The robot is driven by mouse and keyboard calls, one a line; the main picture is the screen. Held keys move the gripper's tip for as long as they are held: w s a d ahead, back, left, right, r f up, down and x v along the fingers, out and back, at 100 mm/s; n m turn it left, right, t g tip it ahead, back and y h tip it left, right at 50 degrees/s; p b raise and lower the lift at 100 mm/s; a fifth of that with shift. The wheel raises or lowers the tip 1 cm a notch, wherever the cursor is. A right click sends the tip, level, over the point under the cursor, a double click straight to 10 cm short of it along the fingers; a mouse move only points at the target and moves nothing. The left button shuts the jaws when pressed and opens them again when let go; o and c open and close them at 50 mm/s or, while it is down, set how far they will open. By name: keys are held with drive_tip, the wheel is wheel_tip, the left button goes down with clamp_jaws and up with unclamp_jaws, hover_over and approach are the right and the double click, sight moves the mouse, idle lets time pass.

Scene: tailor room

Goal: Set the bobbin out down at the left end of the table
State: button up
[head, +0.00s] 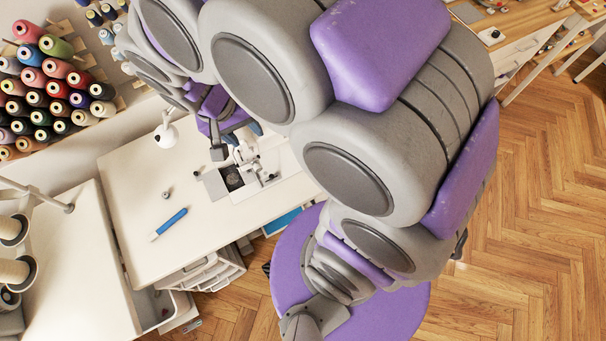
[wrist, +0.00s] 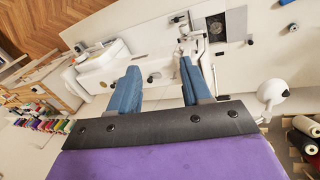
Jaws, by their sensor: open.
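A small dark cylinder that looks like a bobbin (head: 167,195) stands on the white table (head: 128,184), left of the sewing machine (head: 262,168) and behind a blue-handled tool (head: 170,224). It also shows in the wrist view (wrist: 289,27), apart from my gripper. A second small dark piece (head: 196,173) lies closer to the machine's open bed; I cannot tell for sure which of the two is the bobbin. My gripper (wrist: 160,68) is open, its blue fingers apart with nothing between them. It hangs above the back of the table by the machine, partly hidden by my arm in the head view.
A white lamp (head: 166,131) stands at the table's back edge. Thread cones (head: 50,85) fill a wall rack at the left. Another white table (head: 70,260) with large spools is at the lower left. The left part of the sewing table is mostly bare.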

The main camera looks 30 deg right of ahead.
drive_tip(key=s+d+r+n+g+y, duration=0.1)
drive_tip(key=s+d+r, duration=0.1)
drive_tip(key=s, duration=0.7)
drive_tip(key=s+d+r+n+y, duration=0.1)
drive_tip(key=s+r+n, duration=0.1)
drive_tip(key=s, duration=0.6)
drive_tip(key=shift+s+d+r+g+y, duration=0.25)
drive_tip(key=shift+s+d+g+y, duration=0.15)
drive_tip(key=shift+f, duration=0.1)
